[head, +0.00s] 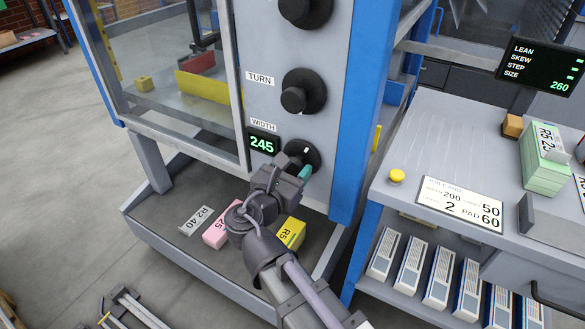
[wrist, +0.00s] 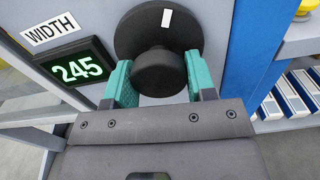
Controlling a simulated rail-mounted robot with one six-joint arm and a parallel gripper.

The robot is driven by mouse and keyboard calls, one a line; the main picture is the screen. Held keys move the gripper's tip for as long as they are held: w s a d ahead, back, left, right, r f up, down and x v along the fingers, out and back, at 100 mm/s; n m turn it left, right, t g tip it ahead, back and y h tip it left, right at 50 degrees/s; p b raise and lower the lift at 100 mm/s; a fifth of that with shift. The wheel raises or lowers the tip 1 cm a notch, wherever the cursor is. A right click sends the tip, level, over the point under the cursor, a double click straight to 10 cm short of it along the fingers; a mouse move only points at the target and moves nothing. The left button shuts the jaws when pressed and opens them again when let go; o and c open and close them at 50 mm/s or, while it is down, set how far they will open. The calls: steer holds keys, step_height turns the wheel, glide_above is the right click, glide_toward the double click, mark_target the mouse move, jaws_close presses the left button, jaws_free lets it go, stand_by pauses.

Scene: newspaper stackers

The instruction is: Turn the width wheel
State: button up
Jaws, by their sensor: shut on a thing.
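The width wheel (head: 302,152) is a black round dial with a white mark, low on the grey panel. In the wrist view the wheel (wrist: 150,28) fills the top middle, its white mark near the top, and its central knob stands out toward me. My gripper (head: 292,172) is at the wheel; in the wrist view its two teal fingers (wrist: 158,80) are on either side of the knob, shut on it. The WIDTH display (head: 262,144) reads 245 in green, and it also shows in the wrist view (wrist: 77,69). My arm partly hides the wheel in the head view.
The TURN knob (head: 302,92) is above, with another black knob (head: 304,10) higher. A blue post (head: 372,90) stands right of the panel. Labelled blocks, including a yellow one (head: 291,233), lie in the tray below. A counter with a card (head: 460,204) is at right.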

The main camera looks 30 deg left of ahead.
steer(key=n, duration=0.4)
steer(key=shift+d+n, duration=0.1)
steer(key=shift+n, duration=0.2)
stand_by(0.4)
steer(key=o, duration=0.9)
steer(key=s, duration=1)
steer(key=shift+s+d, duration=0.3)
steer(key=shift+s, duration=0.1)
